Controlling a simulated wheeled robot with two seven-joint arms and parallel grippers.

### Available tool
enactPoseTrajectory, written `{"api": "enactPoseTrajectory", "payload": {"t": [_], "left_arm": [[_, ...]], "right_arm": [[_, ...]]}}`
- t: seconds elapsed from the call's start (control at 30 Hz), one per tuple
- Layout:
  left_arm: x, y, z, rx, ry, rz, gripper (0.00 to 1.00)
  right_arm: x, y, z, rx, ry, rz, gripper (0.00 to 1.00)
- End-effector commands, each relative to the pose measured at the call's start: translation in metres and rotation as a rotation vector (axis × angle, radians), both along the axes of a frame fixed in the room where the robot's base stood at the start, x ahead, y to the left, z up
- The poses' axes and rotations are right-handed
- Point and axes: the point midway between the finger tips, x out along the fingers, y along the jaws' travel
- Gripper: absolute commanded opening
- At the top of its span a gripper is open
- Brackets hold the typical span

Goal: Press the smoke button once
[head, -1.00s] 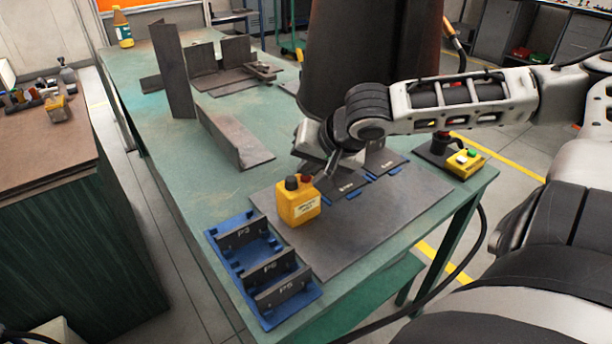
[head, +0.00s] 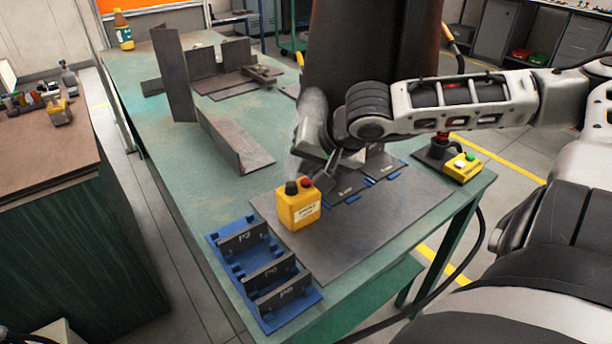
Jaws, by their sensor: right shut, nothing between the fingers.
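A yellow box (head: 299,210) with a white label stands upright on the dark plate at the table's front. On its top are a black nozzle (head: 291,188) and a red button (head: 307,183). A pale grey plume (head: 312,105) like smoke rises above the nozzle, in front of the dark column. My right gripper (head: 327,179) is shut and empty, just right of the red button. The button shows clear, with a small gap seeming to part it from the fingertips. My left gripper is not in view.
A blue rack (head: 229,273) holding dark plates stands left of the dark plate (head: 350,236). A second yellow box (head: 463,170) with a green button sits at the table's right corner. Upright steel pieces (head: 172,75) stand farther back.

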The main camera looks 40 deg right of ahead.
Motion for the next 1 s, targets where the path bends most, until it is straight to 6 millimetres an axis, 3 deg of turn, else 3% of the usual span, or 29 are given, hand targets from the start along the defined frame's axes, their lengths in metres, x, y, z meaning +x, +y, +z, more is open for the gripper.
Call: {"api": "enactPoseTrajectory", "payload": {"t": [0.3, 0.8, 1.0], "left_arm": [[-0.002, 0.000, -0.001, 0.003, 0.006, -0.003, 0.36], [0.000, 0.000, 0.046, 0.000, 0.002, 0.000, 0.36], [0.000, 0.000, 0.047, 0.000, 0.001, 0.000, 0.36]], "right_arm": [[0.000, 0.000, 0.002, 0.000, 0.000, 0.000, 0.00], [0.000, 0.000, 0.049, 0.002, 0.000, 0.000, 0.00], [0.000, 0.000, 0.049, 0.000, 0.001, 0.000, 0.00]]}}
